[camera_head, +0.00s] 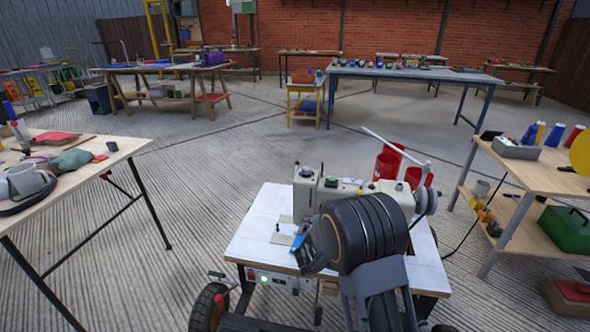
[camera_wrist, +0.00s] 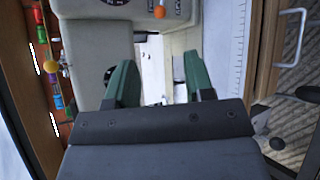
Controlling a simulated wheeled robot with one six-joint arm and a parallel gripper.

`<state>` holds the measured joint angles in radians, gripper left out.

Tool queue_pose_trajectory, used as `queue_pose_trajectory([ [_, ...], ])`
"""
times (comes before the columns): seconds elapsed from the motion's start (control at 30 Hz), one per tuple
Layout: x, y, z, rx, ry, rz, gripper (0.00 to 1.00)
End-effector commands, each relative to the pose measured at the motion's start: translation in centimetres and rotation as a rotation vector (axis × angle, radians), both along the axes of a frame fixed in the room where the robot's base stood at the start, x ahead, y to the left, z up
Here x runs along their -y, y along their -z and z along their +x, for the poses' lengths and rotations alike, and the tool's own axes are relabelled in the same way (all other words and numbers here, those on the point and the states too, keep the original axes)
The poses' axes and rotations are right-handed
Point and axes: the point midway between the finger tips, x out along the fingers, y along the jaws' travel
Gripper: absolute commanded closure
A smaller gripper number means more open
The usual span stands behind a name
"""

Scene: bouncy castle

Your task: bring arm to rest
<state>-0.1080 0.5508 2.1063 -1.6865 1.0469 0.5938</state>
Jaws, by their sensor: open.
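My gripper (camera_wrist: 158,62) shows in the wrist view as two green fingers, spread apart with nothing held between them. Past the fingers are the pale body of a sewing machine (camera_wrist: 95,45) and a strip of white table top (camera_wrist: 222,45). In the head view my black arm is bent low over the sewing table (camera_head: 256,240), in front of the cream sewing machine (camera_head: 307,190). The arm hides part of the machine and table. My fingertips are hard to make out in that view, and I cannot tell whether they touch anything.
A wooden workbench (camera_head: 110,158) stands at the left and a shelved bench (camera_head: 540,178) at the right. A long blue-grey table (camera_head: 430,75) is farther back. Open ribbed floor (camera_head: 200,190) lies between the benches.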

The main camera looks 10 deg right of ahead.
Motion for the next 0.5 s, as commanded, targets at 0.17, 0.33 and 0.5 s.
queue_pose_trajectory([
  [0.17, 0.7, -7.1, -2.5, 0.024, 0.121, 0.081, 0.52],
  [0.33, 0.5, -18.0, -8.2, 0.060, 0.341, 0.301, 0.52],
  [0.5, -1.9, -27.1, -14.0, 0.105, 0.512, 0.608, 0.52],
])
